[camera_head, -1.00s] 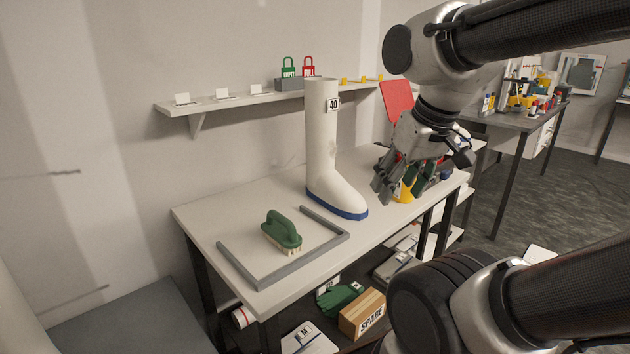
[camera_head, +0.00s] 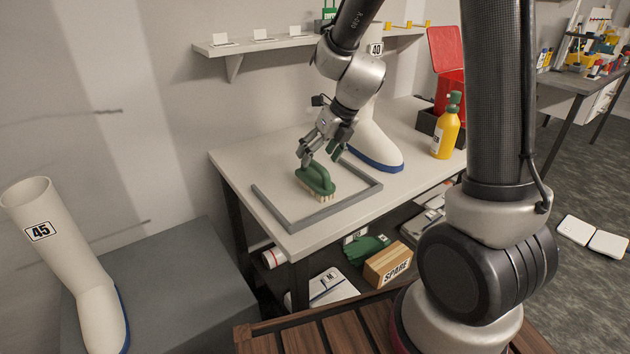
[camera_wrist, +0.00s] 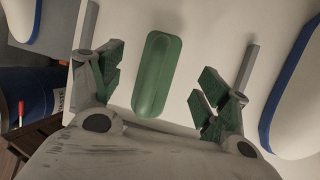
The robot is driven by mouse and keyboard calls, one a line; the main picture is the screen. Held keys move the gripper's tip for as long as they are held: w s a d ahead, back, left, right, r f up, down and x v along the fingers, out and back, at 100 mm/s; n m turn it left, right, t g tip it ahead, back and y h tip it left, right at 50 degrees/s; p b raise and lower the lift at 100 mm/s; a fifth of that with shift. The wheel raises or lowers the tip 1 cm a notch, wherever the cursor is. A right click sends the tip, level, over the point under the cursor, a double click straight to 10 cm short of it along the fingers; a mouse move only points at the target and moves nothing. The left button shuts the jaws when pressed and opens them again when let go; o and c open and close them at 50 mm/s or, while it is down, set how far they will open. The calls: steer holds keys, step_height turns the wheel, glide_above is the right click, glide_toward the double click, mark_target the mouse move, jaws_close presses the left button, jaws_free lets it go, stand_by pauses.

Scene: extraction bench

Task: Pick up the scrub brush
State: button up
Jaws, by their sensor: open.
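The scrub brush (camera_head: 316,181) has a green handle and pale bristles. It stands on its bristles on the white bench, inside a grey frame (camera_head: 318,217). My gripper (camera_head: 322,158) is open and empty just above the brush in the head view. In the wrist view the green brush handle (camera_wrist: 158,74) lies lengthwise between the two spread fingers of my gripper (camera_wrist: 166,88), nearer the left finger. The fingers do not visibly touch it. The bristles are hidden in the wrist view.
A white boot (camera_head: 372,145) with a blue sole stands just behind my gripper. Another boot (camera_head: 75,260) stands on a grey surface at left. A wall shelf (camera_head: 270,46) runs behind.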

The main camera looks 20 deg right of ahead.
mark_target(309, 173)
steer(key=x, duration=0.7)
steer(key=shift+w+f, duration=0.25)
steer(key=c, duration=1.3)
steer(key=shift+o, duration=0.2)
steer(key=shift+r, duration=0.1)
